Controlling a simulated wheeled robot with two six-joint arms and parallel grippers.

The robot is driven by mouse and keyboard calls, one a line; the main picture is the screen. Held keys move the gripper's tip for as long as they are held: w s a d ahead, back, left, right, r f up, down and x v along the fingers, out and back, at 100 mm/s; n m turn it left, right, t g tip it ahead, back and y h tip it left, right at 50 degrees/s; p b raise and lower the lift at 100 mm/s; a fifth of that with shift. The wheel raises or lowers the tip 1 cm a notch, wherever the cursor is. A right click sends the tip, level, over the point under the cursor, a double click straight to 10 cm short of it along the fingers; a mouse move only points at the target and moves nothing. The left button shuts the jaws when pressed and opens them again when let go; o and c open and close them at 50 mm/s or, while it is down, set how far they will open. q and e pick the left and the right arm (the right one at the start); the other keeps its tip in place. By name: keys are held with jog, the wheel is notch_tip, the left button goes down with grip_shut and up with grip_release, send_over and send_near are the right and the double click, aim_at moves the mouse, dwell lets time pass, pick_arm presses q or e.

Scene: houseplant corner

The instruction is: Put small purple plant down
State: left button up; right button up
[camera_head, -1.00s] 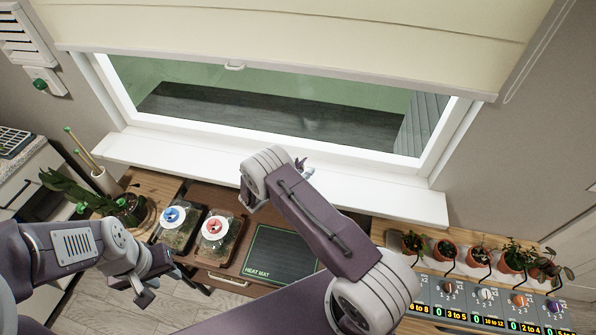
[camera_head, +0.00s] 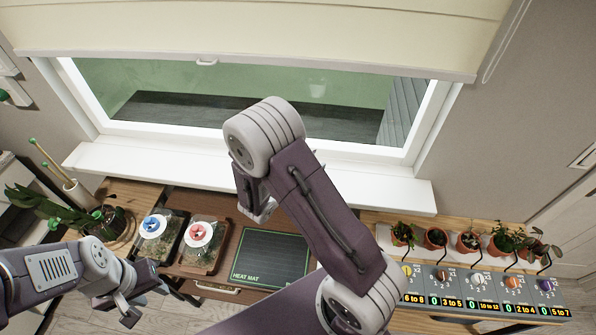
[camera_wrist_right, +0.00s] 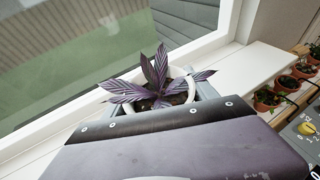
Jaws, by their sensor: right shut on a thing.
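The small purple plant (camera_wrist_right: 158,80) shows in the right wrist view, with striped purple leaves in a white pot (camera_wrist_right: 180,97). My right gripper (camera_wrist_right: 163,103) is shut on this pot and holds it upright in front of the window sill. In the head view my right gripper (camera_head: 262,208) is partly covered by its own arm, above the back of the brown table, and the plant is hidden there. My left gripper (camera_head: 133,303) is open and empty at the lower left, in front of the table.
A dark heat mat (camera_head: 270,258) lies bare on the table. Two lidded containers, one blue-topped (camera_head: 154,226) and one red-topped (camera_head: 200,234), stand left of it. Several potted plants (camera_head: 436,238) line the right bench behind a dial panel (camera_head: 470,285). The white sill (camera_head: 130,172) is clear.

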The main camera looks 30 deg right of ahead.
jog(key=s+a+f+n+t, duration=0.1)
jog(key=s+a+f, duration=0.25)
jog(key=f, duration=0.45)
jog(key=s+a+f, duration=0.2)
jog(key=a+f, duration=0.3)
jog(key=f, duration=0.2)
jog(key=s+f+n+t+y, duration=0.1)
jog(key=s+f+y, duration=0.1)
jog(key=s+f, duration=0.6)
jog(key=b, duration=1)
send_over(275, 251)
jog(key=shift+h, duration=0.3)
notch_tip(275, 251, down, 7)
jog(key=shift+s+d+r, duration=0.1)
jog(key=shift+s+r, duration=0.05)
jog(key=shift+w, duration=0.2)
jog(key=shift+r, duration=0.15)
notch_tip(275, 251, down, 4)
jog(key=b, duration=0.3)
jog(key=o, duration=1.6)
